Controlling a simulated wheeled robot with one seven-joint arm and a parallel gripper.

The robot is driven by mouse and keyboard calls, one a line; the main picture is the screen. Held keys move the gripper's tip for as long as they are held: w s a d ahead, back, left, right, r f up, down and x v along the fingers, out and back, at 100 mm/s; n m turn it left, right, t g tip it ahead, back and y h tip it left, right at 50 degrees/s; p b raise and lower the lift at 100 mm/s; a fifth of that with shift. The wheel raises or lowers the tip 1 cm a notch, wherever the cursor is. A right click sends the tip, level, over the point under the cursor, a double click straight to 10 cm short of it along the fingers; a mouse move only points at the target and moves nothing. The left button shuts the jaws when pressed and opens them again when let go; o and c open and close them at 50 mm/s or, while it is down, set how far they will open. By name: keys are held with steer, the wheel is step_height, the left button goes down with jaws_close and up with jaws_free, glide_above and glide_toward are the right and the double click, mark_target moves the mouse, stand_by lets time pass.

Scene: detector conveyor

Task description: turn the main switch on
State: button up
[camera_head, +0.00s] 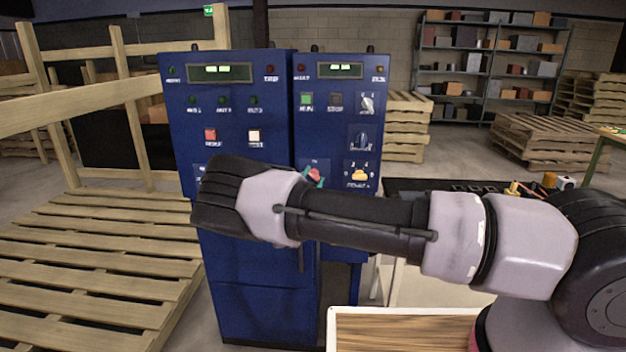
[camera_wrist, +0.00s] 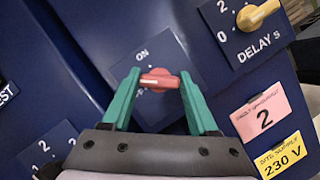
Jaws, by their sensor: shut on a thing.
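The main switch is a red rotary knob (camera_wrist: 160,82) on a dark blue plate with the word ON above it. In the wrist view its handle lies roughly crosswise, between the two teal fingers. My gripper (camera_wrist: 160,77) is shut on this knob, one finger at each end of the handle. In the head view a bit of the red knob (camera_head: 314,174) and teal fingers show just past my wrist, on the right-hand blue cabinet (camera_head: 346,92). The lettering below the knob is too blurred to read, and my forearm hides much of the panel's lower part.
A yellow delay knob (camera_head: 359,172) sits right of the switch; it also shows in the wrist view (camera_wrist: 257,15). A pink label (camera_wrist: 262,112) and a yellow 230 V label (camera_wrist: 283,158) are near. A wooden pallet (camera_head: 95,260) lies left. A wood-topped surface (camera_head: 400,330) stands in front.

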steer(key=shift+m+g+h, duration=0.2)
steer(key=shift+m+g, duration=0.45)
steer(key=shift+m, duration=1.2)
steer(key=shift+m+g+h, duration=0.2)
steer(key=shift+m+g, duration=0.5)
steer(key=shift+m, duration=1.2)
steer(key=shift+m+g+h, duration=0.2)
steer(key=shift+m+g, duration=0.45)
steer(key=shift+m, duration=1.2)
steer(key=o, duration=1.4)
steer(key=shift+s+a, duration=0.1)
steer(key=v, duration=1)
steer(key=shift+s+a+r, duration=0.1)
steer(key=shift+s, duration=0.2)
